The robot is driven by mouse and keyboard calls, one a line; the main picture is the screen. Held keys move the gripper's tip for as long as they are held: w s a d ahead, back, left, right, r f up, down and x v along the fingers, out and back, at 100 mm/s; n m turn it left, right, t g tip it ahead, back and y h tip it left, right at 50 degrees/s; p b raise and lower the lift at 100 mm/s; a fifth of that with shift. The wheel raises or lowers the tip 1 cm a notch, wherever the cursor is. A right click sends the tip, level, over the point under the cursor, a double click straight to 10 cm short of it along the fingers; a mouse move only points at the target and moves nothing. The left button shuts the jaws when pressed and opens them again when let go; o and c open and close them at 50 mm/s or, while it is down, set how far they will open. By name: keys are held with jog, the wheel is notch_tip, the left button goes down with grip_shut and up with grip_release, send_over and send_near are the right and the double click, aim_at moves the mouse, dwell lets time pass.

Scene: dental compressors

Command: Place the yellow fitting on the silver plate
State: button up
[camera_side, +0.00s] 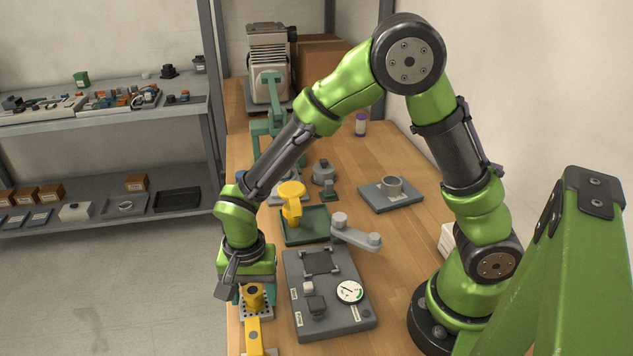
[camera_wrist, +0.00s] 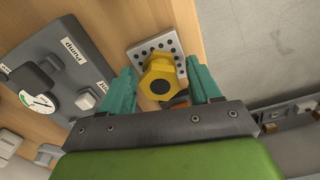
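The yellow fitting (camera_wrist: 160,78), with a hex-shaped body and a round top, shows between the two teal fingers of my gripper (camera_wrist: 160,68) in the wrist view. A gap shows on each side of it, so the fingers are open around it. A silver plate (camera_wrist: 140,51) with dark holes lies under or just behind the fitting; I cannot tell whether they touch. In the side view, the fitting (camera_side: 254,298) is upright over the silver plate (camera_side: 269,307), just below my gripper (camera_side: 248,291), whose fingers are mostly hidden there.
A grey panel (camera_side: 334,322) with a gauge and knobs stands close to the right of the plate. Another yellow part (camera_side: 253,336) lies in front. A green tray (camera_side: 305,229) with a yellow item (camera_side: 291,193) sits behind. The bench's left edge is close to the plate.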

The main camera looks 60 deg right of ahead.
aim_at(253, 290)
jog(key=shift+r, duration=0.15)
notch_tip(253, 290, up, 12)
jog(key=shift+s+d+r+n+t+y, duration=0.35)
jog(key=shift+s+d+r+n+t, duration=0.85)
jog(key=shift+s+d+r, duration=0.75)
jog(key=shift+s+d+r+n+t+y, duration=0.3)
jog(key=shift+s+d+r+n+t, duration=0.95)
jog(key=shift+d, duration=1.15)
jog(key=shift+s+d+r+n+t+y, duration=0.35)
jog(key=shift+s+d+r+n+t, duration=0.8)
jog(key=shift+s+d+r, duration=0.8)
jog(key=shift+w+d+f, duration=0.25)
